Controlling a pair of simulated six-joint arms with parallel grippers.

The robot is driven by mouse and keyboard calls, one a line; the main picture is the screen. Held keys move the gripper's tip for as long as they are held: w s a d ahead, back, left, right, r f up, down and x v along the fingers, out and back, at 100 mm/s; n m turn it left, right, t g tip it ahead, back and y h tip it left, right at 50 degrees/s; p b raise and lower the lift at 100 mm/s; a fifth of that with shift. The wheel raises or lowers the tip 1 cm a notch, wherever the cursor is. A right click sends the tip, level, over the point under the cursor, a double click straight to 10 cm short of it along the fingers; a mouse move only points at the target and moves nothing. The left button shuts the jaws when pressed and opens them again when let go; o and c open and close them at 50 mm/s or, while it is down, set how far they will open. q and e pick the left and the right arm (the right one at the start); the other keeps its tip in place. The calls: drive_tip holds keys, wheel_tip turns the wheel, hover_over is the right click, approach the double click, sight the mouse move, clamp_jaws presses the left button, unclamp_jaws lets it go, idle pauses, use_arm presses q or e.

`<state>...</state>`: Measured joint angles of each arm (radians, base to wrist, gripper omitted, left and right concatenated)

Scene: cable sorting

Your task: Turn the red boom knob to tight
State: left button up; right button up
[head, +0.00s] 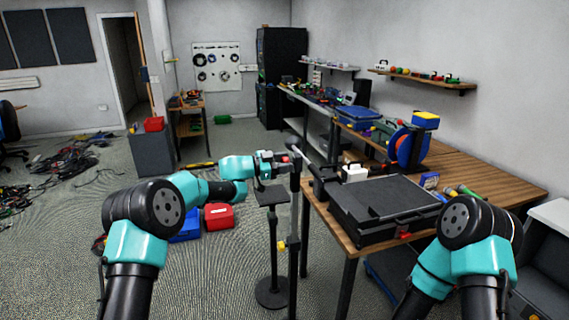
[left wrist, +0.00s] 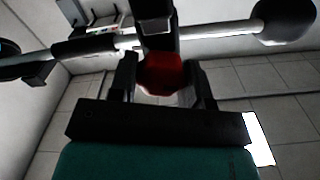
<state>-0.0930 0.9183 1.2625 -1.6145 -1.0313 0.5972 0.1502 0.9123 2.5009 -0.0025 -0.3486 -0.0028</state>
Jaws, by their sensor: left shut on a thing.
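The red boom knob (left wrist: 160,76) sits between the two fingers of my left gripper (left wrist: 160,90) in the left wrist view. The fingers are shut on it. A grey boom bar (left wrist: 215,32) runs across behind the knob. In the head view my left gripper (head: 283,162) is at the top of the dark stand post (head: 294,225), and a little red of the knob (head: 285,158) shows there. The knob's markings cannot be read. My right arm comes in at the lower right, but its gripper is not in the frame.
A wooden table (head: 490,185) with a black case (head: 385,208) stands right of the post. A smaller stand (head: 273,235) with a round base is close by. Red (head: 219,215) and blue (head: 187,226) boxes lie on the floor at left. Cables (head: 70,160) lie farther left.

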use_arm(q)
drive_tip(key=shift+m, duration=1.5)
drive_tip(key=o, duration=0.9)
drive_tip(key=shift+s+a, duration=0.1)
drive_tip(key=v, duration=1.7)
drive_tip(key=shift+a+f, duration=0.1)
